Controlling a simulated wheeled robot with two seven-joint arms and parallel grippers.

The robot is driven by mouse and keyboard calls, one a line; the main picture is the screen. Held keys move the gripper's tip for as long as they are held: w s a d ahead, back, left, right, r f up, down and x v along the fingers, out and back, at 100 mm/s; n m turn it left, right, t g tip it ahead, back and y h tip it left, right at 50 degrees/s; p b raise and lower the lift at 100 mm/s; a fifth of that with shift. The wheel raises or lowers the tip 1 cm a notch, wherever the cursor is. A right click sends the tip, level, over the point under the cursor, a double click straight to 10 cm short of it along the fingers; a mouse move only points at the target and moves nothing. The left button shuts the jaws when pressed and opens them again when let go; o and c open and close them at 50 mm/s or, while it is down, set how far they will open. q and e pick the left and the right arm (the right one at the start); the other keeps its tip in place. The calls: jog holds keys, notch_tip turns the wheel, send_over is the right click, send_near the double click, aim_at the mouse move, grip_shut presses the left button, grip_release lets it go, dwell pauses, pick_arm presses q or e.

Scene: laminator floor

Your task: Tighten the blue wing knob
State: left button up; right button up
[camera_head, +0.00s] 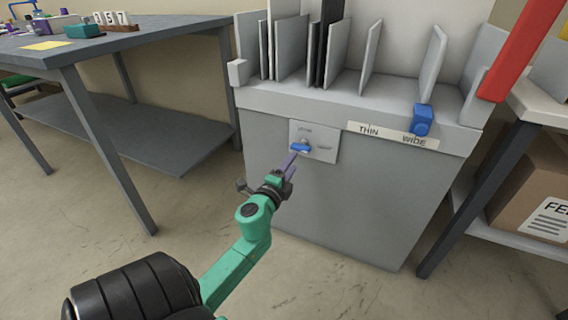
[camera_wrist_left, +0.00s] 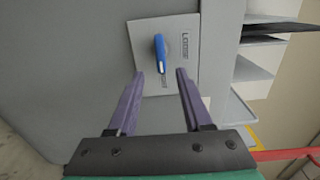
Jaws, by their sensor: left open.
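The blue wing knob (camera_head: 299,147) sits on a light plate (camera_head: 318,148) on the front of the grey machine. In the left wrist view the knob (camera_wrist_left: 160,53) stands lengthwise up the picture on its plate (camera_wrist_left: 185,42), which bears the word "Loose". My left gripper (camera_head: 290,163) is in front of the plate, just below the knob in the head view. Its two purple fingers are apart with nothing between them, and the knob shows beyond the tips, about midway between them. The fingers do not appear to touch it. My right gripper is not in view.
A blue block (camera_head: 423,119) sits on the machine's rail by a "THIN" and "WIDE" label (camera_head: 392,135). Upright dividers (camera_head: 370,45) stand on top. A grey table (camera_head: 110,42) is left, a shelf with a cardboard box (camera_head: 530,195) right. A red bar (camera_head: 515,50) slants at upper right.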

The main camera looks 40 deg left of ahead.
pick_arm(q)
jog(key=v, duration=0.5)
jog(key=shift+s+d, duration=0.1)
jog(key=shift+s, duration=0.2)
